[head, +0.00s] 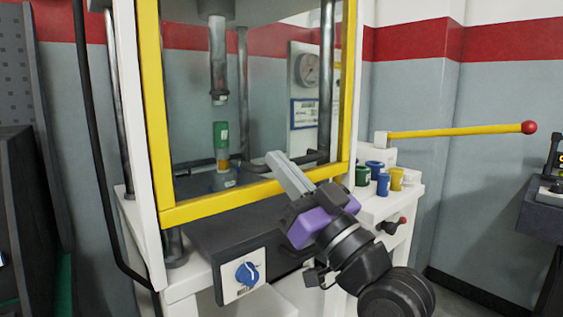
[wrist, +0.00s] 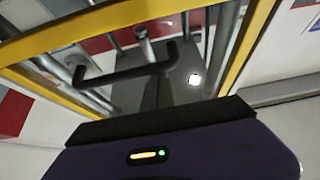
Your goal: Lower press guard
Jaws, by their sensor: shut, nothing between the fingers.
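The press guard (head: 215,205) is a clear panel in a yellow frame on the front of the white press. Its lower bar is above the dark press bed (head: 215,242). A black bar handle (head: 268,166) is on the guard near its lower right; it also shows in the wrist view (wrist: 128,73), inside the yellow frame. My gripper (head: 277,160) is shut and empty, its fingers in front of the guard's lower bar near the handle. I cannot tell whether they touch. In the wrist view only my gripper's purple body (wrist: 190,150) shows clearly.
Behind the panel are a press ram (head: 218,60) and a green-and-orange part (head: 221,140). To the right are a yellow lever (head: 455,132) with a red knob and several coloured cups (head: 383,184). A blue knob (head: 247,273) is on the front below the guard.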

